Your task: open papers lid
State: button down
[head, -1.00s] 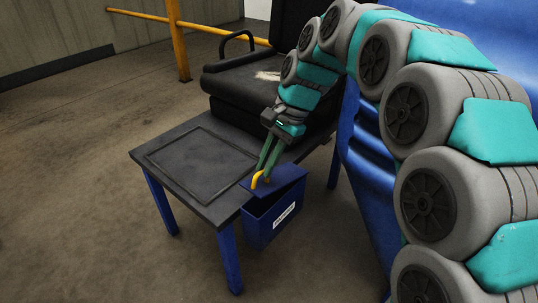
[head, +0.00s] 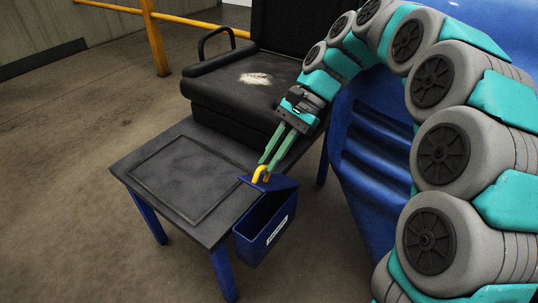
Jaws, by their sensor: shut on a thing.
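A blue box with a white label (head: 260,232) hangs at the right edge of the dark table. Its blue lid (head: 278,183) is tilted up, and the dark inside of the box shows below it. A yellow hook-shaped handle (head: 258,174) stands on the lid. My gripper (head: 264,168), with two green fingers, comes down from the upper right and is shut on the yellow handle. The fingertips partly cover the handle. The label's text is too small to read.
The dark table (head: 160,215) with blue legs has a bare, recessed top. A black seat (head: 245,95) with an armrest stands behind it. A yellow rail (head: 155,35) is at the back left. The floor at left is clear.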

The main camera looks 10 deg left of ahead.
jog(key=c, duration=0.9)
grip_release()
